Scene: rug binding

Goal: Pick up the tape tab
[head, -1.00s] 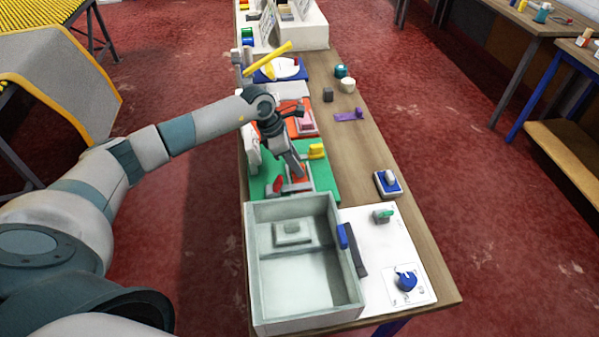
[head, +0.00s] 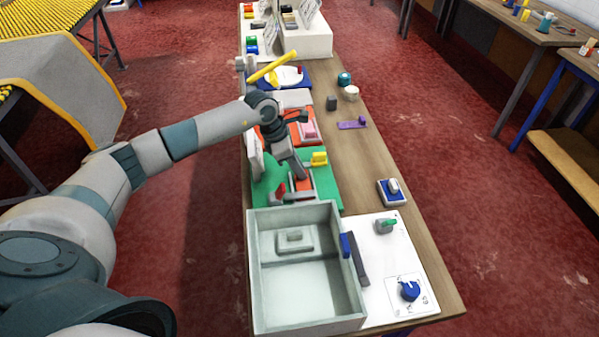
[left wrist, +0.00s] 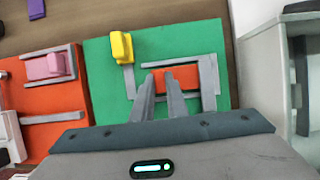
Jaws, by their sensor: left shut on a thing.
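A red piece (left wrist: 187,75), which I take to be the tape tab, lies within a grey frame (left wrist: 208,80) on the green mat (left wrist: 105,70). My left gripper (left wrist: 160,78) is shut on it, the fingers pointing down at the mat and hiding part of the piece. In the head view my left gripper (head: 298,174) is over the green mat (head: 262,190), and red shows on both sides of the fingers. Whether the piece touches the mat I cannot tell. My right gripper is not in view.
A yellow block (head: 319,159) stands beside the frame. A grey open box (head: 258,275) stands close in front of the mat. A white panel (head: 385,255) with a blue knob (head: 409,290) is to its right. The bench's right middle is mostly bare.

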